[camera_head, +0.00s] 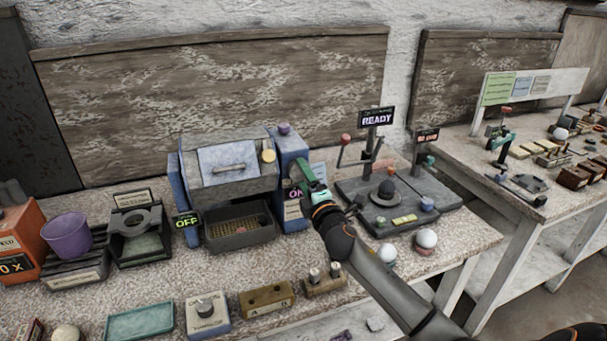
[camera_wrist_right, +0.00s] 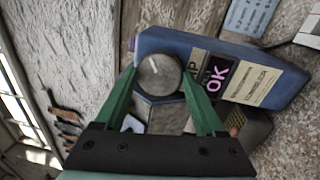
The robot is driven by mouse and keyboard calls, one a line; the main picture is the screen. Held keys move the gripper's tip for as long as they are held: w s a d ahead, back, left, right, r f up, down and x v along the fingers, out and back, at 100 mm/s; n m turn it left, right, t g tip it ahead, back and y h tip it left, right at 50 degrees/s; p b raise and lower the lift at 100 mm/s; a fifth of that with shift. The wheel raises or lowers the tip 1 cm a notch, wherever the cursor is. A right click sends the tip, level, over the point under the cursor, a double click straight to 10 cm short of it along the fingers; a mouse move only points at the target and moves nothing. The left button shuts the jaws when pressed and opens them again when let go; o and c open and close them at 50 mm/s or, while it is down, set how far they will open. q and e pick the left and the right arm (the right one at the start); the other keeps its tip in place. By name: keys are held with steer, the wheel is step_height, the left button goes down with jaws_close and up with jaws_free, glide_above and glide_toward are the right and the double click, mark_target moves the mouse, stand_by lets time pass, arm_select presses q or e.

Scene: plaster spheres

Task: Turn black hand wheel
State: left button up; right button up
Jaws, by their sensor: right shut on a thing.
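The black hand wheel (camera_wrist_right: 158,75) shows in the right wrist view as a dark round knob with a pale line on its face. It sits at the edge of a blue housing (camera_wrist_right: 290,85) with a lit OK sign. My right gripper (camera_wrist_right: 158,82) is shut on the wheel, with one green finger on each side of its rim. In the head view my right gripper (camera_head: 303,173) reaches the right post of the blue machine (camera_head: 288,148), and its fingers hide the wheel there. My left gripper is not in view.
A sign reading OFF (camera_head: 187,221) hangs at the machine's left. A grey tray (camera_head: 238,238) stands below its hood. A dark fixture with levers and a READY sign (camera_head: 377,117) stands right of my gripper. Small blocks and white spheres (camera_head: 426,238) lie near the bench's front.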

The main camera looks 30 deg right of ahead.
steer(key=n+p, duration=0.1)
steer(key=n, duration=0.5)
steer(key=n+y+p, duration=0.1)
steer(key=n, duration=0.5)
steer(key=shift+d+r, duration=0.15)
steer(key=shift+r, duration=0.05)
steer(key=shift+n, duration=0.4)
steer(key=o, duration=1.3)
steer(key=shift+o, duration=0.2)
steer(key=shift+s+f, duration=0.1)
